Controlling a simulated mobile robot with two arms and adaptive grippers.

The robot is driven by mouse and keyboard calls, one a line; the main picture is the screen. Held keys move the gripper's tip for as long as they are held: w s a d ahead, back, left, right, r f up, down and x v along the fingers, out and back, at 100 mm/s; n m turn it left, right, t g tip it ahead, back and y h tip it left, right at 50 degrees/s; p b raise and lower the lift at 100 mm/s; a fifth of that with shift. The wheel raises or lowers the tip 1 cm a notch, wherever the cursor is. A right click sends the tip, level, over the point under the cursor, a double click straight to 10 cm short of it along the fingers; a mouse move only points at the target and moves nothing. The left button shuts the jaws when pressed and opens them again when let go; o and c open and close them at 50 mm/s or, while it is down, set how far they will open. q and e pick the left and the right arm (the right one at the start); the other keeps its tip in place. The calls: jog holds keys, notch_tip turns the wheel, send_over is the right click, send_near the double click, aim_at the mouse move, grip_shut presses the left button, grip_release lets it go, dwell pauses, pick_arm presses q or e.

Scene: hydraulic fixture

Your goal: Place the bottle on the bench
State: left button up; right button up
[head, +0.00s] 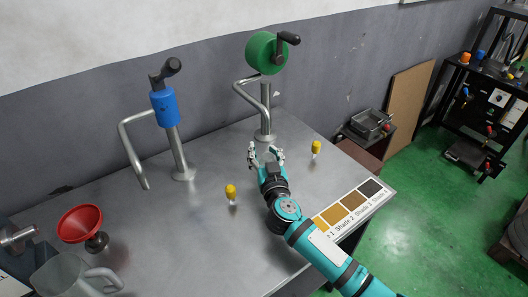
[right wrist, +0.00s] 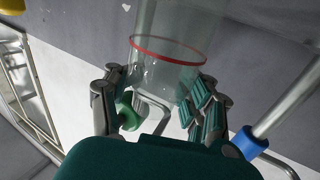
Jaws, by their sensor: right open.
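In the right wrist view, a clear see-through vessel (right wrist: 170,72) with a red ring, which appears to be the bottle, shows between and beyond the fingertips of my right gripper (right wrist: 160,105). I cannot tell whether the fingers touch it. In the head view my right gripper (head: 266,152) is open over the grey metal bench (head: 210,216), in front of the green-headed post; I cannot make out the vessel there. My left gripper is not in view.
A post with a green wheel (head: 262,53) and one with a blue collar (head: 164,107) stand on the bench. Yellow-topped pieces (head: 231,193) (head: 316,149), a red funnel (head: 80,222), a grey jug (head: 66,277) and a shade chart (head: 352,201) also lie around. The middle is mostly clear.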

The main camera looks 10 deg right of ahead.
jog(key=shift+r, duration=0.1)
jog(key=shift+s, duration=0.25)
jog(key=s, duration=1.1)
jog(key=shift+s+a+p, duration=0.15)
jog(key=shift+s+p, duration=0.15)
jog(key=shift+p, duration=0.1)
